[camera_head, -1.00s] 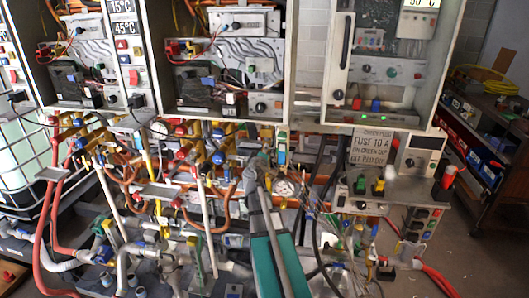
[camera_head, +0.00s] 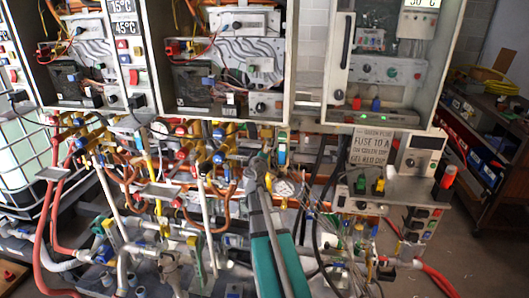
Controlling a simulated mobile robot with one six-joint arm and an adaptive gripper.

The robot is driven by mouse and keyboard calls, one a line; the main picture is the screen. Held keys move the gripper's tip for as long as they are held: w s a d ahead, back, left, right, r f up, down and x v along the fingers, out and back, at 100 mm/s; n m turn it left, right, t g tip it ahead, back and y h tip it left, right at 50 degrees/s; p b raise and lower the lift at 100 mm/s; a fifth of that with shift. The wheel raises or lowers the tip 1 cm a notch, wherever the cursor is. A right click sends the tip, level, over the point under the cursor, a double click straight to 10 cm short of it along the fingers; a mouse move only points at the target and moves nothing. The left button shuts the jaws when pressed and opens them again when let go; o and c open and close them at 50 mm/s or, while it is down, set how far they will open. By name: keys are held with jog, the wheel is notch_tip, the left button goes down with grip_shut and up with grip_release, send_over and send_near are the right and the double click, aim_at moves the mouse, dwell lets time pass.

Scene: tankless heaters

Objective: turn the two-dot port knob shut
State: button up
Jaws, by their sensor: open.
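Several small valve knobs sit on the pipework below the heaters, among them blue ones (camera_head: 218,158), a red one (camera_head: 181,154) and white-topped ones. Port dots are too small to read, so I cannot tell which knob is the two-dot port knob or how it is turned. I cannot make out my gripper anywhere in the picture.
A large teal-and-grey tool-like shape (camera_head: 268,240) crosses the lower middle and hides pipework. Open heater cabinets (camera_head: 312,70) hang above. Red hoses (camera_head: 42,230) and a caged tank (camera_head: 18,165) stand left. Bare floor (camera_head: 485,255) shows at the lower right.

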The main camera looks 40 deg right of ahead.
jog(key=shift+s+a, duration=0.1)
jog(key=shift+a, duration=0.05)
jog(key=v, duration=1.1)
jog(key=shift+s+a, duration=0.2)
jog(key=shift+a, duration=0.1)
jog(key=s+a+f+m+g+y+p, duration=0.1)
jog(key=a+f+m+g+y, duration=0.25)
jog(key=a+f, duration=0.3)
jog(key=s+a+f+m+g+y, duration=0.2)
jog(key=a+f+g+y, duration=0.15)
jog(key=a+f, duration=0.35)
jog(key=s+a+f+n+g+y, duration=0.1)
jog(key=s+a+g+y, duration=0.1)
jog(key=a, duration=0.8)
jog(key=s+a+f+n+g+y+p, duration=0.1)
jog(key=s+a+f+g+y, duration=0.1)
jog(key=a, duration=0.8)
jog(key=s+y, duration=0.1)
jog(key=y, duration=0.1)
jog(key=shift+s+g+y, duration=0.3)
jog(key=shift+s+g, duration=0.1)
